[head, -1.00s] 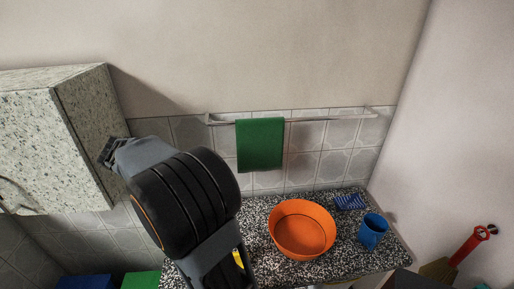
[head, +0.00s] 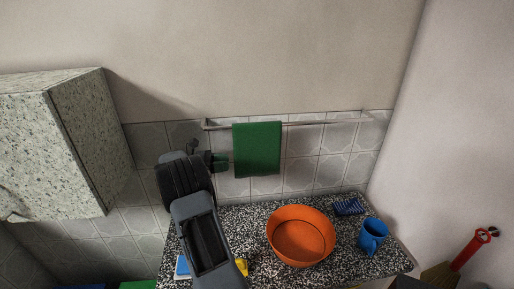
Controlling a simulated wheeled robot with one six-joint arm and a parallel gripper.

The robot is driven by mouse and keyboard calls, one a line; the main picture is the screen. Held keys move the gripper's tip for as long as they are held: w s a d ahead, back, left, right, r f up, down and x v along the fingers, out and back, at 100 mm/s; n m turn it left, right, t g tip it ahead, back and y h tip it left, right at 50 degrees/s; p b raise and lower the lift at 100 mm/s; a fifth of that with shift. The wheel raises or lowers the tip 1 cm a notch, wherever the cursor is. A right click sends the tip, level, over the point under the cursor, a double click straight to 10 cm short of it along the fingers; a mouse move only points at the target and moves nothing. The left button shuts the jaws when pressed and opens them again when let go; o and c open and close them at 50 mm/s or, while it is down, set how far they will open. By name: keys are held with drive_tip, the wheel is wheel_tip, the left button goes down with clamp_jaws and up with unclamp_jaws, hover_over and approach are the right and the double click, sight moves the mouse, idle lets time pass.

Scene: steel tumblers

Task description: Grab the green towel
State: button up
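The green towel (head: 257,150) hangs folded over a metal rail (head: 330,122) on the tiled wall, left of the rail's middle. My gripper (head: 221,162) is at the left of the towel, level with its lower half, and points right toward it. Its tip is small and dark and looks close to the towel's left edge. I cannot tell whether it touches the towel or whether its fingers are apart. My arm hides part of the wall and counter below.
Below is a speckled counter with an orange basin (head: 301,236), a blue mug (head: 372,235), a dark blue item (head: 348,206) and a yellow item (head: 241,267). A speckled cabinet (head: 50,140) juts out at left. The wall right of the towel is clear.

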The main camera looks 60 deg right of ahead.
sight(243, 161)
drive_tip(key=shift+p+x, duration=0.75)
drive_tip(key=shift+x, duration=2.9)
drive_tip(key=shift+w+d+f, duration=0.1)
drive_tip(key=shift+w+d, duration=0.05)
drive_tip(key=shift+c, duration=0.5)
clamp_jaws()
